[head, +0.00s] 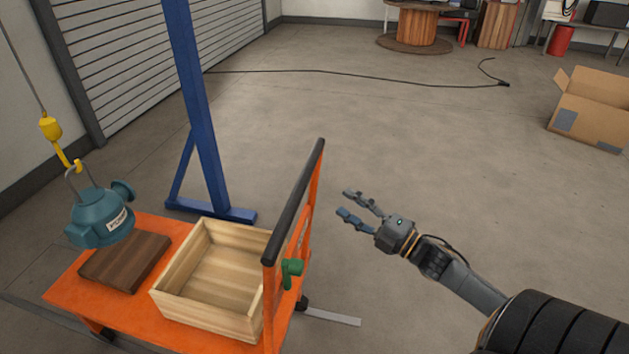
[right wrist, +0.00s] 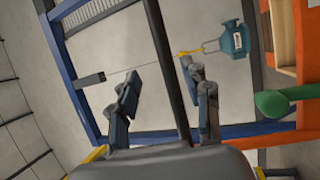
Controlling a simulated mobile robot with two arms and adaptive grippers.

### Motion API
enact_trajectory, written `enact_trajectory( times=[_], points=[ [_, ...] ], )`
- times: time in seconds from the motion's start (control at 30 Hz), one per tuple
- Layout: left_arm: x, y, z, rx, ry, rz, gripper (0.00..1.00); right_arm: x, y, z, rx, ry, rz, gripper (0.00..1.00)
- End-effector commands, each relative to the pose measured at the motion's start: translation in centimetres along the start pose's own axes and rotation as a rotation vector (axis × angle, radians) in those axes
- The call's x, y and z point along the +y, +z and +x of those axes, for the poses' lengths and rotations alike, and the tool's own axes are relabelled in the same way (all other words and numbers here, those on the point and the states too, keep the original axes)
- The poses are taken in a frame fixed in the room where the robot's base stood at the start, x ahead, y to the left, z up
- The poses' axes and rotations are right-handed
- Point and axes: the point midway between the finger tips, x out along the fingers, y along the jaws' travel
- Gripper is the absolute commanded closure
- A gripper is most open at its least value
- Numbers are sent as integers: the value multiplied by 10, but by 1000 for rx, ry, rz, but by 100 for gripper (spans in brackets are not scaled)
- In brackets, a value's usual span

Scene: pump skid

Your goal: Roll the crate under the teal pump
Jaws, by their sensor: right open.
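The open wooden crate (head: 205,314) sits on the orange cart (head: 120,316), beside a dark wooden board (head: 132,262). The teal pump (head: 97,218) hangs from a yellow hook over the cart's left end, left of the crate; its height above the board is hard to judge. The cart's push handle, with a black grip bar (head: 296,200), stands at the crate's right. My right gripper (head: 348,203) is open and empty, right of the bar. In the right wrist view the bar (right wrist: 168,65) shows between its fingers, apparently beyond them. My left gripper is out of view.
A green lever (head: 291,269) sits on the handle frame. A blue gantry post (head: 198,110) stands behind the cart. A cable (head: 370,76) crosses the floor farther back, and a cardboard box (head: 588,112) stands at right. The middle floor is clear.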

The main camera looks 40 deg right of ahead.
Motion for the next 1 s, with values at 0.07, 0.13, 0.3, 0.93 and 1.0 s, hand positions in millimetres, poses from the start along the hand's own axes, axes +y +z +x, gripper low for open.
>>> enact_trajectory(
  times=[0.07,0.13,0.3,0.93,1.0],
  points=[
    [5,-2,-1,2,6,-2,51,2,0,7,3,4,-3,52],
    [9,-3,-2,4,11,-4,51,2,0,15,2,4,-2,52],
    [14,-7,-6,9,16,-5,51,3,1,45,-1,4,-1,52],
    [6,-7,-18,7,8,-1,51,0,1,133,-2,0,3,52],
    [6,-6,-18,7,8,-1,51,0,1,135,-2,-1,3,52]
  ],
)
